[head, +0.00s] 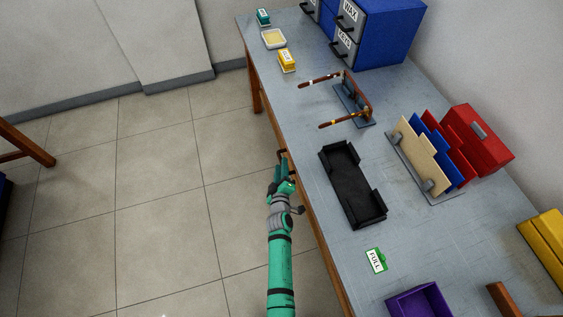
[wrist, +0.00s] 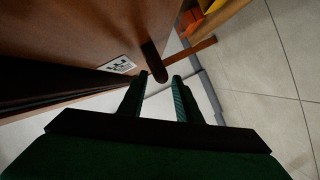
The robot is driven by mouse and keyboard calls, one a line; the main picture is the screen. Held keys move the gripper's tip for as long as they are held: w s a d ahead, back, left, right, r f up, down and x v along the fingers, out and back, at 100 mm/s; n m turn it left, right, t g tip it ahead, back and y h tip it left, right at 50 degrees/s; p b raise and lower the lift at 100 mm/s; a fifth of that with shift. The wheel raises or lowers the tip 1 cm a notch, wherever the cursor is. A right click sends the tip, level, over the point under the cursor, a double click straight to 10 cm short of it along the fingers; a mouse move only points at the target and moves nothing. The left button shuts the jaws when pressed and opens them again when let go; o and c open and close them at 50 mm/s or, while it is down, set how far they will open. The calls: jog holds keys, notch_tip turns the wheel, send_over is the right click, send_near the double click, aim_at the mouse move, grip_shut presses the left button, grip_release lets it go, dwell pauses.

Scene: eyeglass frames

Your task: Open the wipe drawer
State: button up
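A brown wooden drawer front (wrist: 80,35) fills the upper left of the wrist view. It carries a small white label (wrist: 117,64) with dark print, too small to read, and a dark bar handle (wrist: 153,60). My gripper (wrist: 160,76) is open, its two fingers apart with the handle's near end by the gap between the tips. I cannot tell whether the handle is between the fingers, and nothing is gripped. In the head view my gripper (head: 283,176) is at the table's left edge, just below a dark handle (head: 282,154) on the table's side.
The grey tabletop (head: 315,155) holds a black tray (head: 352,188), glasses on a stand (head: 351,104), a file rack (head: 425,165) and a green FULL tag (head: 376,260). Blue drawer units (head: 385,35) stand at the back. The tiled floor (head: 150,200) left of the table is clear.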

jog(key=shift+x, duration=1.6)
grip_shut()
